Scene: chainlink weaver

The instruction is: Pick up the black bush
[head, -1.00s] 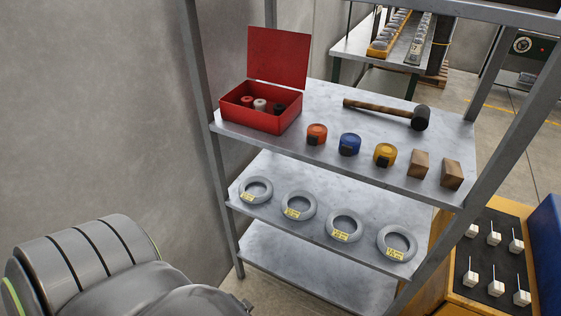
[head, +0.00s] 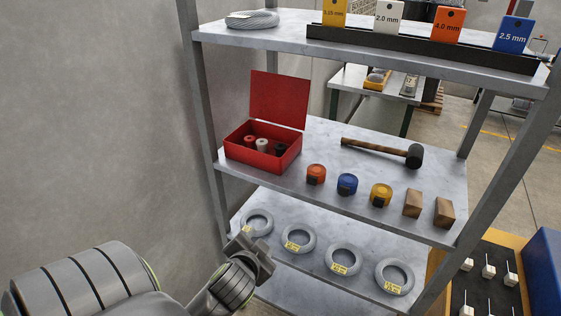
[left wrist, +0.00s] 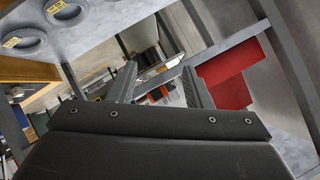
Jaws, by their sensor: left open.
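The black bush (head: 281,149) stands in the open red box (head: 262,160) on the middle shelf, at the right end beside a white bush (head: 262,144) and a red bush (head: 249,141). Only its upper part shows above the box's front wall. My left gripper (head: 255,252) is lower and in front of the shelves, near the wire coils and apart from the box. In the left wrist view, the left gripper (left wrist: 160,86) has its fingers apart with nothing held. The red box also shows there (left wrist: 225,78), but its contents are hidden. My right gripper is not in view.
The middle shelf (head: 330,140) also holds a hammer (head: 385,150), orange, blue and yellow tape measures, and two wooden blocks. Several grey coils (head: 299,239) lie on the shelf below. The upper shelf (head: 290,38) and grey posts bound the space. The box's lid stands open at the back.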

